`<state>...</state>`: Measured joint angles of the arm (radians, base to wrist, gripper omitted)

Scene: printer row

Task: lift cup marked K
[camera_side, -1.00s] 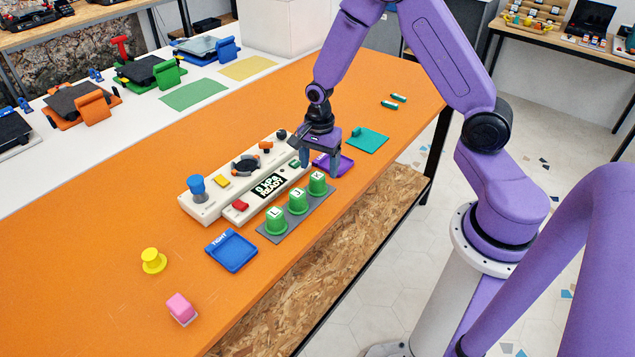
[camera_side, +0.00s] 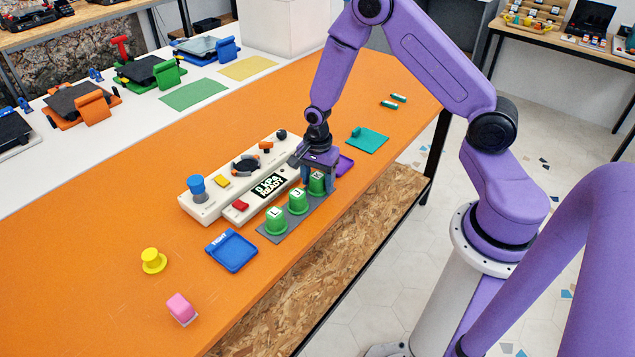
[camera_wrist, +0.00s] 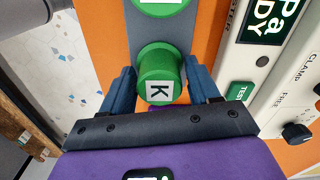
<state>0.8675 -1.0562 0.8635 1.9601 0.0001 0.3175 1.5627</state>
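The green cup marked K (camera_side: 317,185) stands upright at the far end of a grey strip (camera_side: 296,228), in a row with the green cups J (camera_side: 298,202) and L (camera_side: 276,222). My gripper (camera_side: 318,176) is low over cup K, with one finger on each side of it. In the wrist view, cup K (camera_wrist: 160,72) shows its white K label between the two blue fingers of my gripper (camera_wrist: 161,80). The fingers are spread, with little space beside the cup; I see no clear grip. Part of cup K is hidden by my gripper in the side view.
A cream console (camera_side: 214,203) with a screen and knobs lies close beside the cup row. A blue tray (camera_side: 232,251) is nearer, and a purple tray (camera_side: 344,165) is just past my gripper. A teal tray (camera_side: 368,141) lies farther back. The orange table's near edge runs close by.

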